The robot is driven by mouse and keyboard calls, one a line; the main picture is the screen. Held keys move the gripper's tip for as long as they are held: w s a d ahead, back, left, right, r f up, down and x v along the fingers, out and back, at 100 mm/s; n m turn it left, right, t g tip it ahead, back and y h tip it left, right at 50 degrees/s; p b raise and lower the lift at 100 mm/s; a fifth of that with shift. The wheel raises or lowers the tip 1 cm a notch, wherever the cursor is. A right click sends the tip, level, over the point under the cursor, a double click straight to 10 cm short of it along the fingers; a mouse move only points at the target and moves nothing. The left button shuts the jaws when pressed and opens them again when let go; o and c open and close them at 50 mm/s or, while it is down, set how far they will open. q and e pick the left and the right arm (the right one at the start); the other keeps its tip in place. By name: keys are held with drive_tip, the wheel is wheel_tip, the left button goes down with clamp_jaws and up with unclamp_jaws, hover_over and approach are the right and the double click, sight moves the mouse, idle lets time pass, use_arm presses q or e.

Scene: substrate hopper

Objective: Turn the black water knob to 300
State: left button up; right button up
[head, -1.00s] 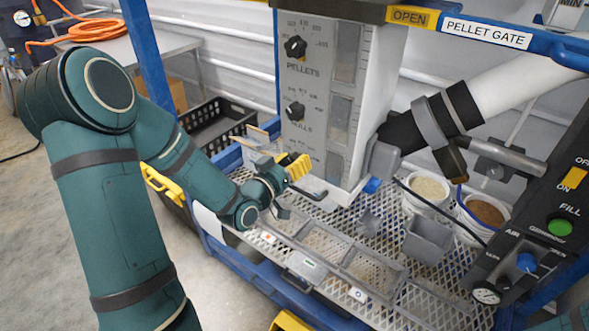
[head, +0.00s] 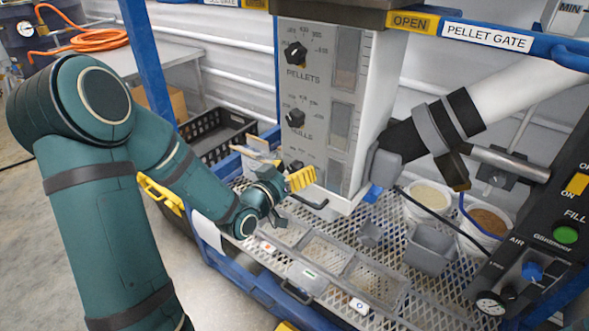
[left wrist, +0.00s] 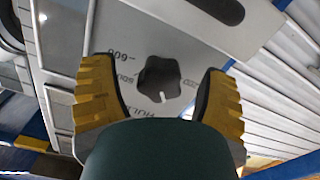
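The black water knob (left wrist: 160,79) shows in the left wrist view on the grey panel, which appears upside down there. Its white mark points down in that picture, toward the HULLS lettering, with 600 printed to the left and what looks like 300 to the right. My left gripper (left wrist: 158,95) is open, with its yellow fingers on either side of the knob and visible gaps to it. In the head view my left gripper (head: 300,180) is at the lower front of the panel (head: 318,100) and hides the water knob.
Above on the panel are the pellets knob (head: 296,53) and the hulls knob (head: 295,118). Below is a mesh shelf (head: 390,285) with a divided tray (head: 318,250) and a grey scoop-like bin (head: 430,248). Two white buckets (head: 429,197) stand to the right.

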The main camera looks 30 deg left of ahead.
sight(302, 128)
use_arm(q)
wheel_tip(302, 128, up, 10)
drive_tip(key=shift+r, duration=0.1)
idle(0.6)
idle(0.5)
